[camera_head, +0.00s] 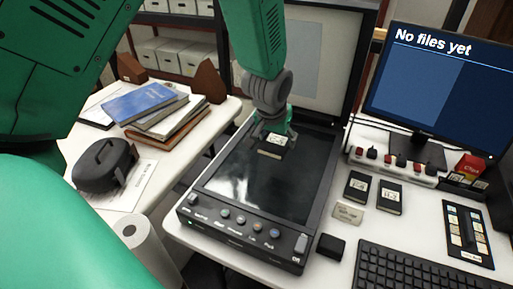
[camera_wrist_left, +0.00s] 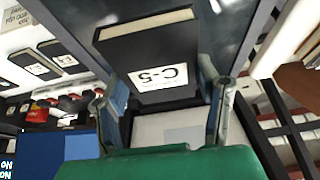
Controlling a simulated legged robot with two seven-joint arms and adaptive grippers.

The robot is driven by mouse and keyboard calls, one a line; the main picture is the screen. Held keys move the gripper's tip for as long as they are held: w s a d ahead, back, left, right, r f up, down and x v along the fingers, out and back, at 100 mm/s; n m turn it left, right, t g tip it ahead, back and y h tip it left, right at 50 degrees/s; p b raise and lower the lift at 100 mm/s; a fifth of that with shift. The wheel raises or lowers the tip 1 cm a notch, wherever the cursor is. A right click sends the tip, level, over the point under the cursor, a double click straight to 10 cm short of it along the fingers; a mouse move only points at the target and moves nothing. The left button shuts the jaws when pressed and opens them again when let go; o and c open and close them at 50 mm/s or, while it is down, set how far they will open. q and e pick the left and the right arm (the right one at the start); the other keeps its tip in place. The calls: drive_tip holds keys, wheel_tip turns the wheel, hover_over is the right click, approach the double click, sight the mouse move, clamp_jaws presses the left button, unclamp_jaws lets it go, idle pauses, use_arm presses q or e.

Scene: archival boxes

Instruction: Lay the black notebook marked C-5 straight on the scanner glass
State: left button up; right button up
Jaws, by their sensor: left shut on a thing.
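The black notebook marked C-5 (camera_head: 270,153) is in my left gripper (camera_head: 277,137), over the far middle part of the scanner glass (camera_head: 245,187). In the left wrist view the notebook (camera_wrist_left: 150,45) sits between the two fingers, its white C-5 label upside down and its pale page edges showing. The fingers are shut on it. Whether its underside touches the glass I cannot tell. The scanner's lid (camera_head: 322,60) stands open behind the glass. The rest of the glass is bare. My right gripper is not in view.
Two other labelled black notebooks (camera_head: 357,187) (camera_head: 388,197) lie right of the scanner, near a small card (camera_head: 348,213) and a black block (camera_head: 330,247). A keyboard (camera_head: 425,270) and monitor (camera_head: 435,85) stand further right. Books (camera_head: 150,105) lie on the left table.

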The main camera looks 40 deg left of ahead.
sight(268, 147)
use_arm(q)
drive_tip(key=f, duration=0.3)
drive_tip(key=a+f, duration=0.1)
drive_tip(key=f, duration=0.2)
drive_tip(key=shift+a+b, duration=0.15)
drive_tip(key=shift+b, duration=0.15)
drive_tip(key=shift+f, duration=1.9)
drive_tip(key=o, duration=1.2)
drive_tip(key=shift+f, duration=0.1)
drive_tip(key=p+v, duration=0.1)
drive_tip(key=v, duration=1.1)
drive_tip(key=shift+s, duration=0.1)
